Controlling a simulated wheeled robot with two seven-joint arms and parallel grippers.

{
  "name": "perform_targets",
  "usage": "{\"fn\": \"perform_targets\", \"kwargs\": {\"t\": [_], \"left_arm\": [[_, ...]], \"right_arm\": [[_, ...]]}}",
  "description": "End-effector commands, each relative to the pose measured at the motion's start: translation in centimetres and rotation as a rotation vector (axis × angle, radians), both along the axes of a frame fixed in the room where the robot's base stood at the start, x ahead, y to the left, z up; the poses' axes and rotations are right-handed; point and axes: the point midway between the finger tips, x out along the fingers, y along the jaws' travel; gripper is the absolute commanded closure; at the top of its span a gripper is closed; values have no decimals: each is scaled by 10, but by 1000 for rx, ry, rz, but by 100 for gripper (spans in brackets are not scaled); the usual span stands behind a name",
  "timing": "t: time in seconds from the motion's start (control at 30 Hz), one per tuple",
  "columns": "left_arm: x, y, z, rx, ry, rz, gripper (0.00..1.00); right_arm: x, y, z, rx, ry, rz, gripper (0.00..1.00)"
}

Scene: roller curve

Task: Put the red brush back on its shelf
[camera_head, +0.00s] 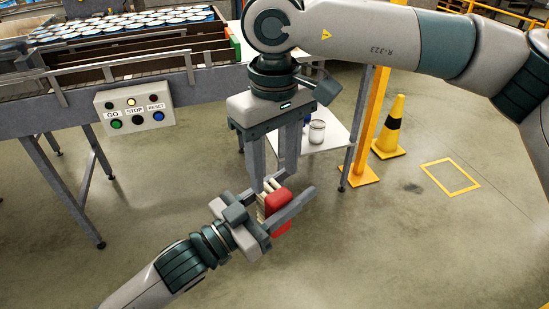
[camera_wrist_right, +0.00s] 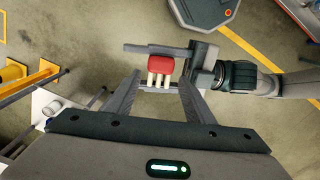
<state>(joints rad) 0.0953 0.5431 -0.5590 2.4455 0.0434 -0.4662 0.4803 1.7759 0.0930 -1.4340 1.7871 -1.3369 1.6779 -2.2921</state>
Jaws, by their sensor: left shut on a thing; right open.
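The red brush (camera_head: 279,209) has a red back and pale bristles. My left gripper (camera_head: 284,199) is shut on it, in mid-air in front of the conveyor. My right gripper (camera_head: 273,181) comes down from above, open and empty, its fingertips close to the bristle side; contact cannot be told. In the right wrist view the brush (camera_wrist_right: 172,69) shows ahead, near the gap between my right fingers, with its bristles toward them. A small white shelf (camera_head: 338,150) is low behind my right gripper; the gripper partly hides it.
A pale can (camera_head: 317,131) and a small dark item stand on the white shelf. The conveyor (camera_head: 60,120) with lids and a button box (camera_head: 135,108) is at left. A yellow post (camera_head: 371,125) and cone (camera_head: 390,128) stand right. The front floor is clear.

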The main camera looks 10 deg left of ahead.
Motion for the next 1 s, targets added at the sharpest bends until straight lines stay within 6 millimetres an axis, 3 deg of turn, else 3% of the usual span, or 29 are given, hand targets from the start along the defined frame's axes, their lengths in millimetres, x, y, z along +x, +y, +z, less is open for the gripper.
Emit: {"fn": "perform_targets", "kwargs": {"t": [0.6, 1.0], "left_arm": [[0, 0, 0, -1, -1, 0, 81], [0, 0, 0, -1, -1, 0, 81]], "right_arm": [[0, 0, -88, -1, 1, 1, 52], [0, 0, -102, 1, -1, 0, 52]]}}
